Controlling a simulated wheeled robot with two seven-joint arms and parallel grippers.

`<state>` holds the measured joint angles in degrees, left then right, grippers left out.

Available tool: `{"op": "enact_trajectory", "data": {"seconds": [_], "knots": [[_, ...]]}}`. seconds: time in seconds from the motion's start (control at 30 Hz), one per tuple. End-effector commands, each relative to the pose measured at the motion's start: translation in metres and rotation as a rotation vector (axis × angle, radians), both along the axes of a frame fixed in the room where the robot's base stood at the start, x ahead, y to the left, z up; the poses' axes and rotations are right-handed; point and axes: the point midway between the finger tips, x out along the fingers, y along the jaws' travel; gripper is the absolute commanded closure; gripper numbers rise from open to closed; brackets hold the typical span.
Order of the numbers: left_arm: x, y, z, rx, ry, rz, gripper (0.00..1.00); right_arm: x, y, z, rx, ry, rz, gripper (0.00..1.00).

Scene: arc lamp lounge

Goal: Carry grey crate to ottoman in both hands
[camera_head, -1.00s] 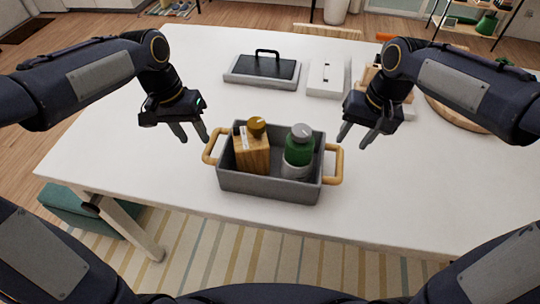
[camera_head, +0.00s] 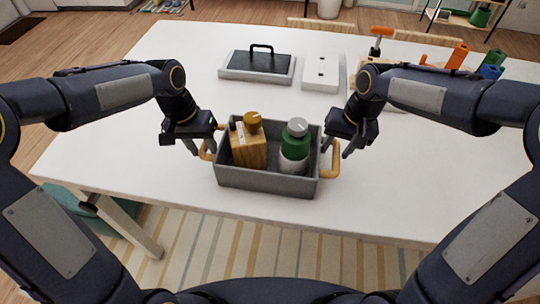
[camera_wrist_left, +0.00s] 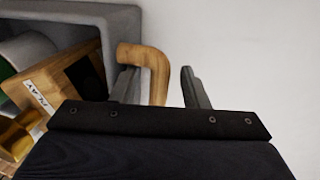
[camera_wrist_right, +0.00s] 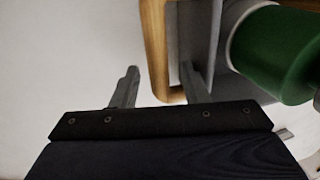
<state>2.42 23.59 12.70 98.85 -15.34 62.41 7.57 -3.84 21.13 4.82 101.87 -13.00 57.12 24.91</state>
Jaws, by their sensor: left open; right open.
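The grey crate (camera_head: 265,182) stands on the white table near its front edge. It has a wooden loop handle at each end, left (camera_head: 207,152) and right (camera_head: 331,165). My left gripper (camera_head: 201,150) is open at the left handle. In the left wrist view its fingers (camera_wrist_left: 160,88) are either side of the handle (camera_wrist_left: 156,68). My right gripper (camera_head: 338,149) is open at the right handle. In the right wrist view its fingers (camera_wrist_right: 159,86) are either side of that handle (camera_wrist_right: 155,45). Neither is closed on it. I cannot identify the ottoman surely.
The crate holds a wooden box (camera_head: 247,153) and a green bottle (camera_head: 295,142). A black-topped tray (camera_head: 257,68) and a white box (camera_head: 321,73) stand behind. A teal block (camera_head: 97,214) is low at left, partly hidden. Orange, green and blue items stand at back right.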

Motion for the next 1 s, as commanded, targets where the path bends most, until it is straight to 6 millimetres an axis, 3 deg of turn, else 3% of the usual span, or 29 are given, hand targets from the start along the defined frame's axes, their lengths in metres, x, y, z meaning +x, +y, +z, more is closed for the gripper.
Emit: {"op": "enact_trajectory", "data": {"seconds": [0.4, 0.7, 1.0], "knots": [[-0.0003, -0.0014, -0.0077, 0.0, -0.001, 0.0, 0.59, 0.0001, 0.0014, -0.008, 0.0, 0.0, -0.001, 0.59], [-0.0003, -0.0015, -0.0075, 0.0, -0.001, -0.001, 0.98, 0.0001, 0.0014, -0.0077, 0.0, 0.0, 0.0, 0.98], [-0.0003, -0.0014, -0.0073, 0.0, -0.001, -0.001, 1.0, 0.0001, 0.0014, -0.0076, 0.0, 0.0, 0.0, 1.0]]}}
